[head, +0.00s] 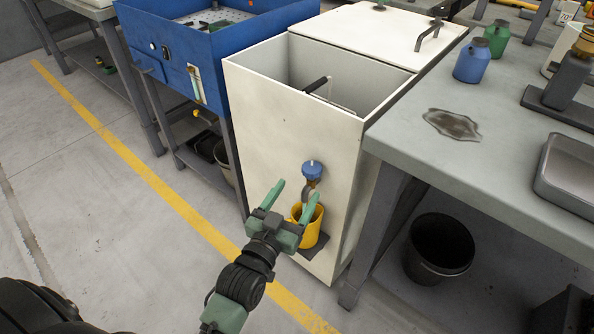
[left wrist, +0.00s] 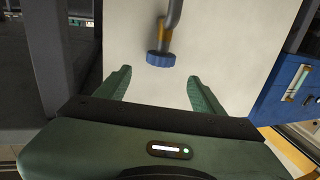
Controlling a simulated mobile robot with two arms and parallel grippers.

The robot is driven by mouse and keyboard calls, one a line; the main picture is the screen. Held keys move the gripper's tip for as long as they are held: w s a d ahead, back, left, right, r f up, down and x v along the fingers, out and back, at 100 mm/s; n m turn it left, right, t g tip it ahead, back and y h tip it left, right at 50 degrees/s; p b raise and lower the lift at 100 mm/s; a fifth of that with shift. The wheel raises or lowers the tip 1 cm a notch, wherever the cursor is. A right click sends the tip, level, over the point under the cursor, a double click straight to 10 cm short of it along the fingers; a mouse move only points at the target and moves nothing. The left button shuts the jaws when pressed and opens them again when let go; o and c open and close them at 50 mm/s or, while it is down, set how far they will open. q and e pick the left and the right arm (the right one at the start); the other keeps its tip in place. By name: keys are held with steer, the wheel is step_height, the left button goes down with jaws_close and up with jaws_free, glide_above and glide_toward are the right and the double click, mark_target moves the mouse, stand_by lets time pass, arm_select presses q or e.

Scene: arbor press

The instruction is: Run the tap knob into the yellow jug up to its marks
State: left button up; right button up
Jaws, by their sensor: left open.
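The blue tap knob (head: 312,169) sits on the tap on the front of a white tank (head: 270,120). In the left wrist view the knob (left wrist: 160,59) shows ahead of the fingers, roughly centred between them. The yellow jug (head: 312,236) stands under the tap on a small dark shelf; my gripper partly hides it, and its marks cannot be made out. My left gripper (head: 297,192) is open and empty, its green fingers pointing toward the tap, a little short of the knob. My right gripper is not in view.
A grey bench (head: 480,160) stands close on the right, with a dark wet patch and blue (head: 471,62) and green (head: 497,38) bottles. A black bin (head: 438,248) stands beneath it. A blue parts washer (head: 190,60) is on the left. The floor at front left is clear.

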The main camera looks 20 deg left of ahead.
mark_target(308, 176)
arm_select(q)
steer(key=w, duration=0.5)
steer(key=w+b, duration=0.1)
steer(key=w, duration=0.1)
steer(key=shift+w+d+f, duration=0.25)
steer(key=shift+w+d, duration=0.05)
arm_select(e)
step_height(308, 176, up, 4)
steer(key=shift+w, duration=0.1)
